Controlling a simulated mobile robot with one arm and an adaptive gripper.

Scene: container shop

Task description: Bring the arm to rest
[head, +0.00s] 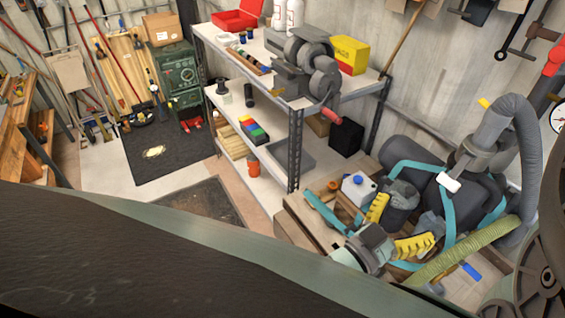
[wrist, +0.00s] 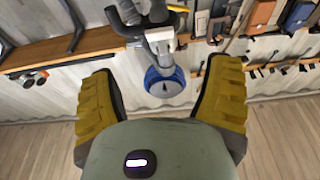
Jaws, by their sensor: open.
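My gripper (head: 409,217) is at the lower right of the head view, its two yellow fingers spread apart. Pale green arm parts of mine show behind it. In the wrist view my gripper (wrist: 165,70) also has its yellow fingers wide apart at left and right, with nothing held between them. A blue round thing on a grey fitting (wrist: 165,86) shows beyond the gap. Its distance from the fingers cannot be told.
A metal shelf unit (head: 295,150) holds a bench grinder (head: 308,65), a yellow box (head: 349,55) and a red toolbox (head: 238,16). A dark mat (head: 165,160) lies on the floor at left. A black tank with teal straps (head: 415,160) and a grey hose (head: 517,125) stand at right.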

